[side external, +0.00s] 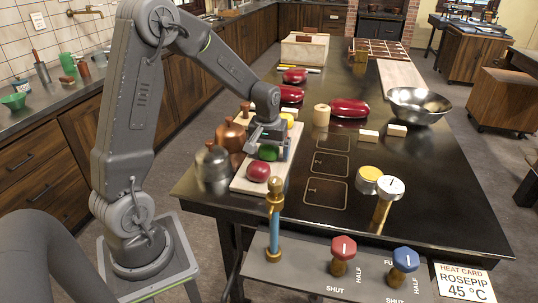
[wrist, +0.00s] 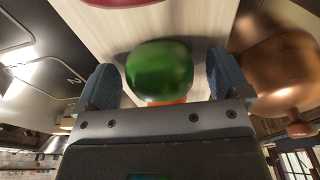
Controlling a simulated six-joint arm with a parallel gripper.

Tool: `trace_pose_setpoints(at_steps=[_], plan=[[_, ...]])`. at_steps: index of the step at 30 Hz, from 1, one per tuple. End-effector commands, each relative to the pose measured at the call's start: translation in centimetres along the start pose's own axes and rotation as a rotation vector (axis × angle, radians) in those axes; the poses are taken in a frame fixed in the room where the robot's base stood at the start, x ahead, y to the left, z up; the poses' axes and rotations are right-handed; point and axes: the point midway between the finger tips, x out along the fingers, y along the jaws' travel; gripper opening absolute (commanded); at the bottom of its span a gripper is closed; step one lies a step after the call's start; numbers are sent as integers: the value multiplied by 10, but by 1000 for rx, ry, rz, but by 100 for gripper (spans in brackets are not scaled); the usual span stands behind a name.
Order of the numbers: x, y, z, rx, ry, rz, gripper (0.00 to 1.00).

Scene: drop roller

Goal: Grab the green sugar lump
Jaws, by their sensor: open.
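The green sugar lump (side external: 267,153) sits on the pale board (side external: 243,184) beneath my gripper (side external: 268,146). In the wrist view the green lump (wrist: 160,68) lies between the two blue-grey fingers of my gripper (wrist: 160,78), one on each side. The jaws are open, with a small gap showing beside the lump. A bit of orange-red shows at its lower edge, partly hidden by the gripper body. A red lump (side external: 258,172) lies on the same board, nearer the front, and a yellow lump (side external: 288,120) lies behind the gripper.
Copper (side external: 230,134) and steel (side external: 212,163) pots stand close to the left of the board. Large red rolls (side external: 348,108), a cream cylinder (side external: 321,116), pale blocks (side external: 369,136) and a metal bowl (side external: 418,106) stand further back and right. Valve knobs (side external: 343,247) line the front edge.

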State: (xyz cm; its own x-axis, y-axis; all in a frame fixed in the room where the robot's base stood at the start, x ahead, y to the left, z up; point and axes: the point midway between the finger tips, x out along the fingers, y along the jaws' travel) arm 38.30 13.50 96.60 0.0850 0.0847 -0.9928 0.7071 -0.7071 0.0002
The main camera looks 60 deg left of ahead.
Motion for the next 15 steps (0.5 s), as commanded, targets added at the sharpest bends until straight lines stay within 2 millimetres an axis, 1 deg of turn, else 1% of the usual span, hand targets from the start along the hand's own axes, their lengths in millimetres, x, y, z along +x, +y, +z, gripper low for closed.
trace_pose_setpoints(at_steps=[7, 15], plan=[[1, 0, 0, 0, 1, 0, 93], [1, 0, 0, 0, 1, 0, 68]])
